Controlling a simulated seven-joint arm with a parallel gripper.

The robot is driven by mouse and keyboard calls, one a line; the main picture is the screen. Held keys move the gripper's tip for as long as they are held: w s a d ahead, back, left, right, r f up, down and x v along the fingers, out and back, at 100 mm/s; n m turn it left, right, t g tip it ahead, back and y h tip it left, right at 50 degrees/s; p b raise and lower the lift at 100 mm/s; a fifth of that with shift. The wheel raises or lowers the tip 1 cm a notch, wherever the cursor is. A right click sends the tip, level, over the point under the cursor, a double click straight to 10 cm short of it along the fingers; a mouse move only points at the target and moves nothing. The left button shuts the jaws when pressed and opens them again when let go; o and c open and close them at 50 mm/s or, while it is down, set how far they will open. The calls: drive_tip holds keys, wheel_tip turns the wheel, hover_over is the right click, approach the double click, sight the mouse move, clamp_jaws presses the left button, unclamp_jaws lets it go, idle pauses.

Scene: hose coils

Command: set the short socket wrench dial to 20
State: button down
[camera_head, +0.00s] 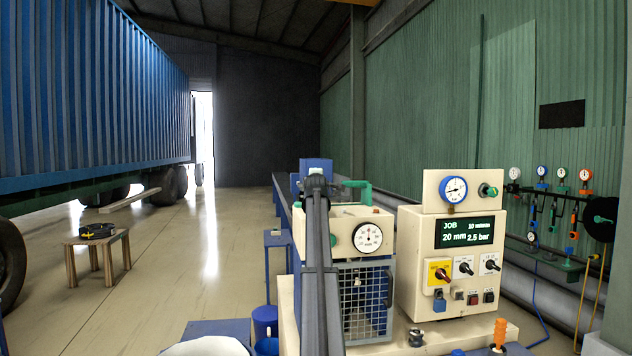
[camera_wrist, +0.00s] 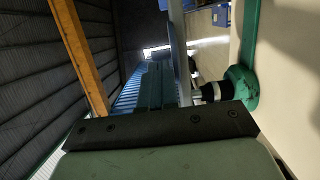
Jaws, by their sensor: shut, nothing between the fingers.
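A round white dial (camera_head: 367,238) with dark numerals faces me on the upper front of the cream machine (camera_head: 340,216). Its numerals and pointer are too small to read with certainty. A green lever (camera_head: 358,188) stands on top of that machine. I cannot tell which part is the short socket wrench. My dark arm rises in front of the machine and hides part of its left side. My gripper (camera_head: 316,172) is near its top; it also shows in the wrist view (camera_wrist: 155,85), shut and empty. A green part (camera_wrist: 242,84) with a black knob (camera_wrist: 215,91) lies right of it there.
A cream control box (camera_head: 402,255) stands right of the machine; its screen (camera_head: 469,231) reads JOB, 20 mm, 2.5 bar. Gauges and tools hang on a rack (camera_head: 545,190) at right. A wooden stool (camera_head: 98,258) stands at left. Open floor (camera_head: 180,250) lies left of the bench.

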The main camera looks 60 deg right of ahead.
drive_tip(key=shift+s+d+n+t+y, duration=0.15)
drive_tip(key=shift+s+n+t+y, duration=0.1)
drive_tip(key=shift+n+t+y, duration=0.5)
drive_tip(key=shift+s+d+n+t+y, duration=0.2)
drive_tip(key=shift+n+t+y, duration=0.4)
drive_tip(key=shift+t+y, duration=0.25)
drive_tip(key=shift+s+d+n+t+y, duration=0.1)
drive_tip(key=shift+s+n+t+y, duration=0.15)
drive_tip(key=shift+n+t+y, duration=0.5)
idle(1.3)
idle(1.3)
